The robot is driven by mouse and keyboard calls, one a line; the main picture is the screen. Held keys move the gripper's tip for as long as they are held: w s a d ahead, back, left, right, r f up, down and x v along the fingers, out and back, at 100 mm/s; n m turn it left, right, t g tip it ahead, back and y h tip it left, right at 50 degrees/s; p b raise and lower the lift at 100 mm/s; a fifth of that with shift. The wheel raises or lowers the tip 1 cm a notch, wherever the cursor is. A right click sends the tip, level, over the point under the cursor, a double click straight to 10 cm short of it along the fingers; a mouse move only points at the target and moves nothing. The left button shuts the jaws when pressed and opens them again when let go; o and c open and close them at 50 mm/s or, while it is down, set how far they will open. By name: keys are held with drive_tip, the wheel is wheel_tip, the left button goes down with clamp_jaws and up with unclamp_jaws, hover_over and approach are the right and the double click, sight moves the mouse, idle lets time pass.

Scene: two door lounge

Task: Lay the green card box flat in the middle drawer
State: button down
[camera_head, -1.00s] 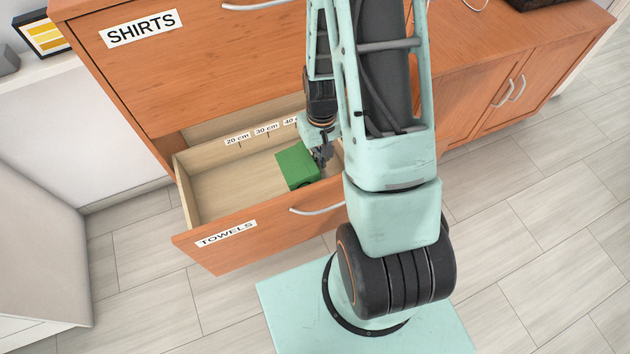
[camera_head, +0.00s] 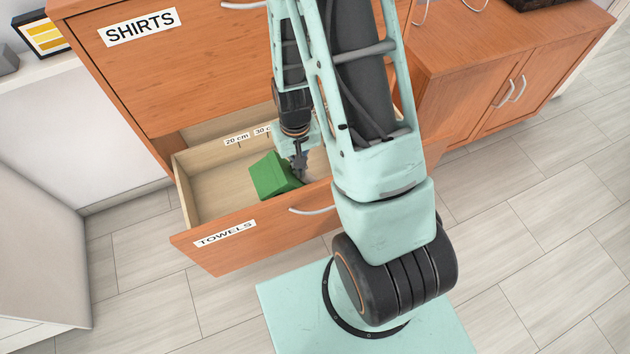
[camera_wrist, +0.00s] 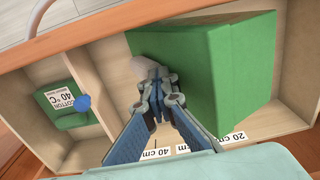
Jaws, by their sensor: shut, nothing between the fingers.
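The green card box (camera_head: 272,177) is inside the open drawer marked TOWELS (camera_head: 196,196), under the SHIRTS front. In the head view it looks tilted, with one edge raised. In the wrist view the green box (camera_wrist: 215,60) fills much of the drawer compartment, with a large face and a sloping side in sight. My gripper (camera_head: 299,172) is down in the drawer at the box's right side. In the wrist view my gripper (camera_wrist: 153,85) is shut and empty, its fingertips right beside the box; whether they touch it I cannot tell.
A divider (camera_wrist: 92,105) splits the drawer; the narrow side compartment holds a green item (camera_wrist: 65,108) with a COTTON 40 °C label and a blue round part. Centimetre labels line the drawer's back. The drawer's left part is bare. A closed cabinet (camera_head: 500,90) stands at right.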

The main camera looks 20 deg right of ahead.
sight(286, 171)
drive_tip(key=a, duration=0.1)
drive_tip(key=a+f, duration=0.1)
drive_tip(key=s+a, duration=0.1)
drive_tip(key=shift+a+f+b, duration=0.15)
drive_tip(key=shift+a+b, duration=0.2)
drive_tip(key=shift+d, duration=0.1)
idle(0.7)
drive_tip(key=shift+r+p, duration=0.4)
drive_tip(key=r+p, duration=0.2)
drive_tip(key=r, duration=0.1)
drive_tip(key=r+p, duration=0.3)
drive_tip(key=r, duration=0.1)
drive_tip(key=r+p, duration=0.3)
drive_tip(key=r, duration=0.1)
drive_tip(key=shift+w+r, duration=0.25)
drive_tip(key=shift+w, duration=0.15)
drive_tip(key=shift+r, duration=0.1)
